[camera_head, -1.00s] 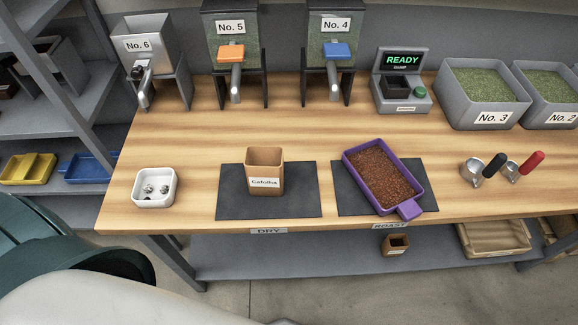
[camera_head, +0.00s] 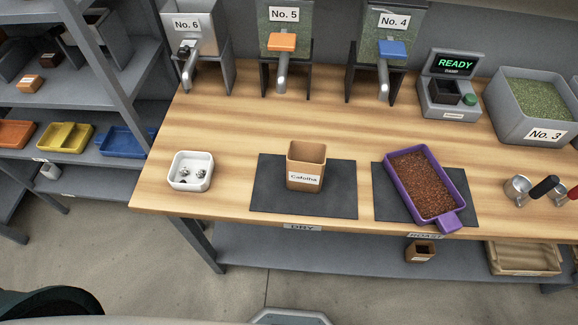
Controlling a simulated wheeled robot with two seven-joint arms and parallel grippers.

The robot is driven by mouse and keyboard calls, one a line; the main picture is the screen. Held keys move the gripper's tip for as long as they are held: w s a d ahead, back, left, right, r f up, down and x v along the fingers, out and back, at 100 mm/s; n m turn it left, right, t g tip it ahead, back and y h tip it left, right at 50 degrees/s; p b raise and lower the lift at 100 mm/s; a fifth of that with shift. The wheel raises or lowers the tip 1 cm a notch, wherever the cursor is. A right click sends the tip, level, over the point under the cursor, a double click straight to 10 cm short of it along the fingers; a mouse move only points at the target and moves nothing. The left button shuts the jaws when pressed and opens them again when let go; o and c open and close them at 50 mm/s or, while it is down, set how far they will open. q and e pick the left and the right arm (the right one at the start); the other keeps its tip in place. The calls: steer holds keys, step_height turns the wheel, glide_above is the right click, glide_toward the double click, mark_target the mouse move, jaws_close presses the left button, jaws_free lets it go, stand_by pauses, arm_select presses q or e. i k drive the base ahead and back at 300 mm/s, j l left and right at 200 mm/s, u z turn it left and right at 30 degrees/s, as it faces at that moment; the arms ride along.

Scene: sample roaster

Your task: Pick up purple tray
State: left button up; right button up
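The purple tray (camera_head: 452,218) lies on the dark mat (camera_head: 384,205) above the ROAST label, at the right of the wooden table. It is filled with reddish-brown granules and sits tilted in the picture, with a short handle tab toward the table's front edge. Neither of my grippers shows in the head view, so nothing is seen touching the tray.
A brown box (camera_head: 306,166) labelled Catolha stands on the DRY mat (camera_head: 270,203). A white dish (camera_head: 190,171) sits left of it. Dispensers and a READY machine (camera_head: 452,85) line the back. A shelf rack (camera_head: 100,90) stands left. Two scoops lie right.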

mark_target(429, 195)
steer(key=z, duration=1)
steer(key=k+j, duration=0.2)
steer(key=j, duration=0.15)
steer(key=k+j+u, duration=0.1)
steer(key=j, duration=0.25)
steer(key=k+j, duration=0.25)
steer(key=k+j+u, duration=0.1)
steer(key=j, duration=0.35)
steer(key=k+j, duration=0.25)
steer(key=j, duration=0.15)
